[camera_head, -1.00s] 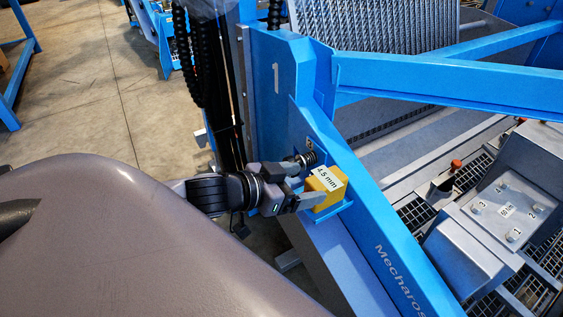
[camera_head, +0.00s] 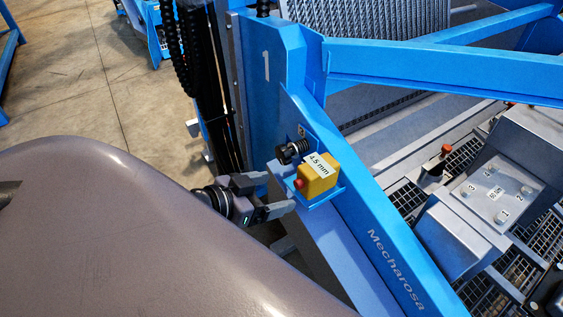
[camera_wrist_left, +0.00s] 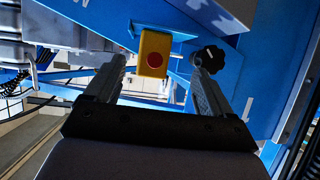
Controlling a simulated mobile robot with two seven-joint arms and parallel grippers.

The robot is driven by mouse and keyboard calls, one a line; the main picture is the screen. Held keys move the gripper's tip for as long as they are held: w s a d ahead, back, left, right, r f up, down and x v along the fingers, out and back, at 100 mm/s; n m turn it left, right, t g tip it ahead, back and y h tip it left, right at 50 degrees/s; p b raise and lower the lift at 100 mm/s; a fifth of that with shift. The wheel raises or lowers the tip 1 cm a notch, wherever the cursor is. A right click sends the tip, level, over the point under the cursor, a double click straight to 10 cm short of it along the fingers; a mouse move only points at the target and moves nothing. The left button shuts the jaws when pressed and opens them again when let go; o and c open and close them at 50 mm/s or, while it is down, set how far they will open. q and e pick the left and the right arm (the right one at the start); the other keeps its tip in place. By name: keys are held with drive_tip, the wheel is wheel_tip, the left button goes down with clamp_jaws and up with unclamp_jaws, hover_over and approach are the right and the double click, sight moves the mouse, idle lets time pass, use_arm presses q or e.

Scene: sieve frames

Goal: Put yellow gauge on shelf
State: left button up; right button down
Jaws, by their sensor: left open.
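The yellow gauge (camera_head: 319,178), a block labelled "4.5 mm" with a red button on its near side, sits on a small blue shelf (camera_head: 326,197) on the side of the blue beam. My left gripper (camera_head: 278,192) is open and empty, just left of the gauge and apart from it. In the left wrist view the gauge (camera_wrist_left: 154,53) shows beyond the two spread fingertips (camera_wrist_left: 162,62), its red button facing me. My right gripper is in neither view.
A black knob (camera_head: 292,151) sticks out of the blue beam (camera_head: 385,235) just behind the gauge. A grey box with numbered bolts (camera_head: 490,195) and metal grating stand at the right. Open concrete floor (camera_head: 80,90) lies at the left.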

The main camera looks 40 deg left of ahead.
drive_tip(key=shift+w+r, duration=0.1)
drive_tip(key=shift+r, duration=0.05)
use_arm(q)
drive_tip(key=s+d+f+g, duration=0.1)
drive_tip(key=s+d+f, duration=0.2)
drive_tip(key=f, duration=0.4)
drive_tip(key=s+d+f+n+g+y, duration=0.1)
drive_tip(key=s+d+f, duration=0.2)
drive_tip(key=d+f, duration=0.2)
wheel_tip(320, 180, down, 2)
drive_tip(key=shift+s+d, duration=0.15)
drive_tip(key=shift+d, duration=0.05)
wheel_tip(320, 180, up, 8)
drive_tip(key=a+p, duration=0.1)
drive_tip(key=p, duration=0.9)
drive_tip(key=shift+s+a+f, duration=0.15)
drive_tip(key=shift+s, duration=0.2)
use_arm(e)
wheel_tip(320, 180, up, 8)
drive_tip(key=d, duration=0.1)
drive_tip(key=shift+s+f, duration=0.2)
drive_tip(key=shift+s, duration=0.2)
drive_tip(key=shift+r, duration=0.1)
